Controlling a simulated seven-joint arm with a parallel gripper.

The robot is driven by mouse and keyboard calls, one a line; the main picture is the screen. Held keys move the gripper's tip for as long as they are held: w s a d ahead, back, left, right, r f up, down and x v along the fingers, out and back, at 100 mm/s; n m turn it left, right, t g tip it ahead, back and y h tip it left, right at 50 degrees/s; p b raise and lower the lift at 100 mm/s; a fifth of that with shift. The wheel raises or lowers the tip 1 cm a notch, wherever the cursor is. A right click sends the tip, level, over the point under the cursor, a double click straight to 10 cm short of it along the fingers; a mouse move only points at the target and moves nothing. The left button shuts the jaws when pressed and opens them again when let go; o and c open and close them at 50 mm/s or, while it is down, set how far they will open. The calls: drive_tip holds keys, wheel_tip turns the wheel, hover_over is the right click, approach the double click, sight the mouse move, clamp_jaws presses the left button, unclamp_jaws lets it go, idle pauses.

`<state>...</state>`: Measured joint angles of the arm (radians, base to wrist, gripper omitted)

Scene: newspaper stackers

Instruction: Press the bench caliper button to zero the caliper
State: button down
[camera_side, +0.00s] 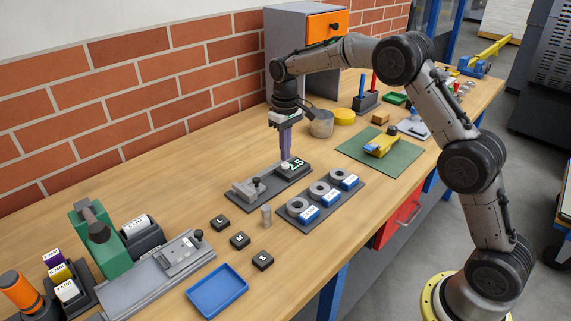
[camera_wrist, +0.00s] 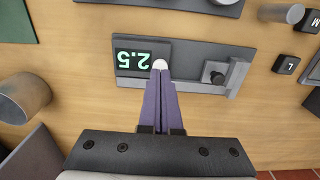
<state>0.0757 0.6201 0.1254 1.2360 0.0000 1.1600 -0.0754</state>
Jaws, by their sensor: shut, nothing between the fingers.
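The bench caliper (camera_side: 247,190) is a grey block on the table, with a dark display (camera_side: 295,163) reading 2.5 in green. In the wrist view the display (camera_wrist: 132,57) appears upside down, and a dark knob stands at the caliper's other end. A round white button (camera_wrist: 160,64) sits beside the display. My gripper (camera_side: 285,156) points straight down over the caliper with its purple fingers together and empty. In the wrist view the fingertips (camera_wrist: 160,72) are right at the button and partly cover it. I cannot tell whether they touch it.
A grey tray with several rings and blue labels (camera_side: 322,194) lies just in front of the caliper. A metal cup (camera_side: 321,123) stands behind it. A blue tray (camera_side: 217,290) is nearer.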

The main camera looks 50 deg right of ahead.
sight(285, 164)
drive_tip(key=shift+f, duration=0.1)
idle(0.3)
drive_tip(key=shift+f, duration=1.05)
drive_tip(key=shift+r, duration=3.05)
